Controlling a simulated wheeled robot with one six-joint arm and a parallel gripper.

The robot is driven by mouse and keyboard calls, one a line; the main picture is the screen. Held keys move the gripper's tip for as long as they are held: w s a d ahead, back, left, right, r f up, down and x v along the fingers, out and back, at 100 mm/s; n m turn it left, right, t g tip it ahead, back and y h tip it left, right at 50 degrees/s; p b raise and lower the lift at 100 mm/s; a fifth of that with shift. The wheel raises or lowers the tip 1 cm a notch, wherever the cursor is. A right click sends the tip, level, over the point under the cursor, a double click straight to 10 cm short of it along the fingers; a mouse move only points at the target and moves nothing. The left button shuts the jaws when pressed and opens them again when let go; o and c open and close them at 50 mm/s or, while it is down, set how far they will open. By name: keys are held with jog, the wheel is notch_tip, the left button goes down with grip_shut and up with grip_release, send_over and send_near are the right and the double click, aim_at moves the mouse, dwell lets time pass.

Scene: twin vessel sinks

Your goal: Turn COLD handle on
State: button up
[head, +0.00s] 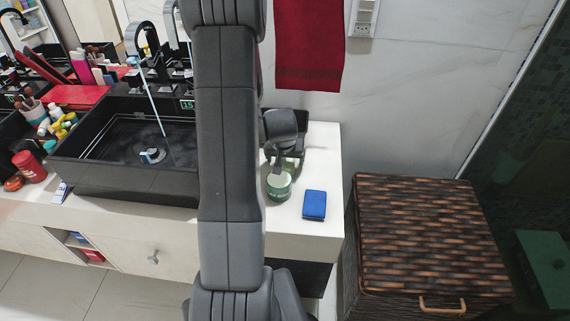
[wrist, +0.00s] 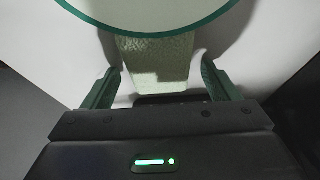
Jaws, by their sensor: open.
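A tall curved faucet (head: 143,38) stands behind the black vessel sink (head: 120,178) at the left of the head view. A thin pale stream runs from it towards the drain (head: 152,155). Small dark fittings are near the faucet's base, but I cannot tell which is the COLD handle; my arm covers part of that area. My gripper (head: 277,162) is right of the sink, above or close to a green jar (head: 279,188). In the wrist view my gripper (wrist: 160,78) is open. A pale textured thing (wrist: 155,62) shows between its fingers, apparently ungripped.
A blue box (head: 314,205) lies on the white counter near its right end. A wicker hamper (head: 430,240) stands right of the counter. Bottles and a brush cup (head: 37,115) crowd the left side. A red towel (head: 309,45) hangs on the wall.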

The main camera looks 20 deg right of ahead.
aim_at(285, 159)
jog(key=shift+f, duration=0.1)
jog(key=c, duration=1.1)
jog(key=shift+r, duration=0.2)
jog(key=shift+c, duration=0.2)
notch_tip(285, 159, up, 10)
jog(key=p, duration=0.1)
